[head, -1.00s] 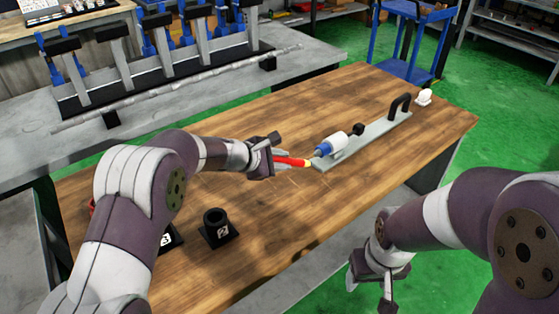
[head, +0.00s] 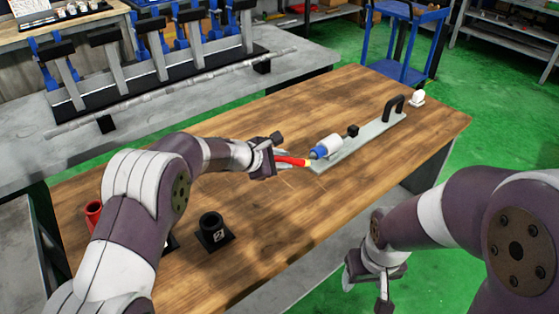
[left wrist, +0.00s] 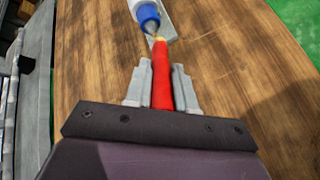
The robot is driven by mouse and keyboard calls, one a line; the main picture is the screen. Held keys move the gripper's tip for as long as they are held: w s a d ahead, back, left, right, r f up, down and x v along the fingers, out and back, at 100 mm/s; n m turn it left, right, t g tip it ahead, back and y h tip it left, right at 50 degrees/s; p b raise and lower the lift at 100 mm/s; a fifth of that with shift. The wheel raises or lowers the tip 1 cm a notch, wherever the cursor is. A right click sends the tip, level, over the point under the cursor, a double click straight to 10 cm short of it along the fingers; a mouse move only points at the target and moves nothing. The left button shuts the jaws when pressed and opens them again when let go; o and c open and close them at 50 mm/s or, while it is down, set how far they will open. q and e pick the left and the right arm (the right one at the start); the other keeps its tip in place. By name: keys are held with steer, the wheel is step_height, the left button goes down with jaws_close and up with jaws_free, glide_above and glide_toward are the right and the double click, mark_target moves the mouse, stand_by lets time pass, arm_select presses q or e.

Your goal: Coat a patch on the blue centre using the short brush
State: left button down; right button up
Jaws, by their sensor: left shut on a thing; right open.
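The blue centre (head: 319,152) points left from a white holder (head: 331,144) on a grey plate (head: 368,138) on the wooden table. My left gripper (head: 277,159) is shut on the red short brush (head: 293,161). The brush's pale tip lies at the pointed end of the blue centre; I cannot tell whether they touch. In the left wrist view the brush (left wrist: 162,78) stands between the fingers (left wrist: 161,88), with its tip just below the point of the blue centre (left wrist: 148,15). My right gripper (head: 368,284) is open and empty, beyond the table's front edge.
A black holder (head: 214,232) stands on the table near my left arm. A red cup-like thing (head: 93,213) is partly hidden behind that arm. A black handle (head: 394,106) rises from the plate's far end, near a small white object (head: 417,97). The table's right half is mostly clear.

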arm_select(q)
steer(key=shift+w+d, duration=0.25)
steer(key=shift+d, duration=0.05)
step_height(320, 180, up, 4)
steer(key=p, duration=0.2)
steer(key=shift+w+f+p, duration=0.1)
steer(key=shift+f+p, duration=0.15)
steer(key=shift+p, duration=0.1)
steer(key=shift+r, duration=0.4)
step_height(320, 180, down, 4)
steer(key=b, duration=0.4)
steer(key=shift+d+f, duration=0.1)
steer(key=shift+f, duration=0.15)
steer(key=shift+r, duration=0.1)
steer(key=s+a+b, duration=0.3)
steer(key=a, duration=0.1)
steer(key=shift+s+a, duration=0.4)
steer(key=shift+b, duration=0.3)
